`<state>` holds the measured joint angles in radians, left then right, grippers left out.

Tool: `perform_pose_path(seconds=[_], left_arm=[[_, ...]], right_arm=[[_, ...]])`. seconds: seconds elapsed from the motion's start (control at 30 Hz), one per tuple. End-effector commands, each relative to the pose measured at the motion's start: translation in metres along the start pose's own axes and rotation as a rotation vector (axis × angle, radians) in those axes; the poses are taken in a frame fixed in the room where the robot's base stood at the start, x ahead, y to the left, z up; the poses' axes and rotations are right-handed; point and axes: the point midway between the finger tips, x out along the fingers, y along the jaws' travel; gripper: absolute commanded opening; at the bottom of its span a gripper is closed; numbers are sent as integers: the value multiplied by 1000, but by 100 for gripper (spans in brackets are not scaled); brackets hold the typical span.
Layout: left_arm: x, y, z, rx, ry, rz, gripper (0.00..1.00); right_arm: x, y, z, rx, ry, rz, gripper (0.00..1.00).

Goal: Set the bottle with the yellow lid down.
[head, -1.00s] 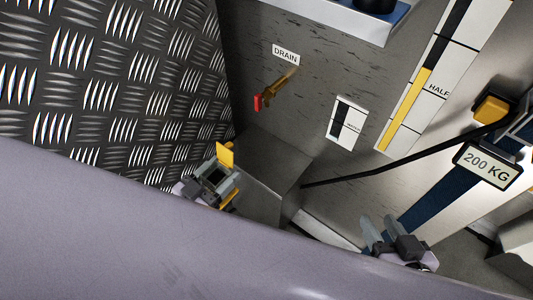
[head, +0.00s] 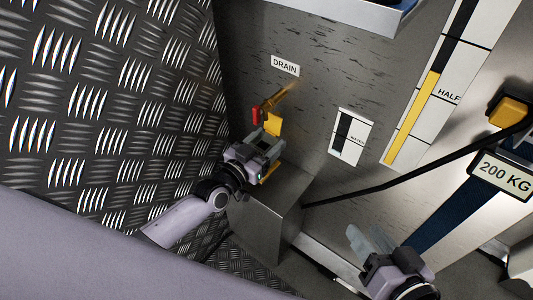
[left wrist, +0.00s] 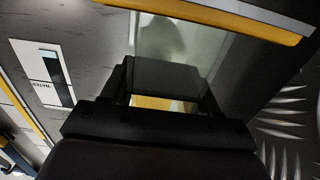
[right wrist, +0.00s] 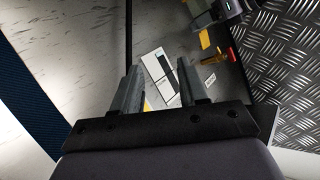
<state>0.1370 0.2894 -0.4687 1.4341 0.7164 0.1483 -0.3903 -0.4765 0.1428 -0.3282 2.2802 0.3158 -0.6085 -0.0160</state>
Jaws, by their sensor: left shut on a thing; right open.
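The bottle shows mainly by its yellow lid (head: 274,124), at the far side of my left gripper (head: 266,150). My left gripper is shut on it and hides most of its body. The bottle is beside the drain tap and above the far end of the grey box (head: 268,205); I cannot tell whether it touches the box. In the right wrist view the yellow part (right wrist: 204,38) shows next to my left gripper. My right gripper (head: 366,244) is open and empty at the lower right, apart from the bottle.
The drain tap (head: 257,113) with a red handle is on the wall just behind my left gripper. A dark strap (head: 400,180) runs to the right past the 200 KG plate (head: 503,173). Tread plate (head: 110,110) covers the left side.

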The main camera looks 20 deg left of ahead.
Motion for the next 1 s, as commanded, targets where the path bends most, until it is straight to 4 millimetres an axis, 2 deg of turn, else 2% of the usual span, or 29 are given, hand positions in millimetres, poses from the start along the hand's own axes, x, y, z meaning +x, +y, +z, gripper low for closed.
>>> perform_pose_path(seconds=[0.17,0.27,0.67,0.7,0.77,1.0], left_arm=[[0,0,22,0,1,0,16],[0,0,33,1,1,0,16],[0,0,36,0,2,-1,16],[-1,0,37,0,-1,0,66],[-1,0,37,0,-1,0,85],[-1,0,37,0,-1,0,85]], right_arm=[[3,2,7,-4,18,-8,43],[-1,6,5,-50,48,10,43],[-4,8,3,-72,60,23,43],[-4,8,2,-75,62,24,43],[-4,8,2,-74,62,24,43],[-4,8,1,-74,62,23,43]])
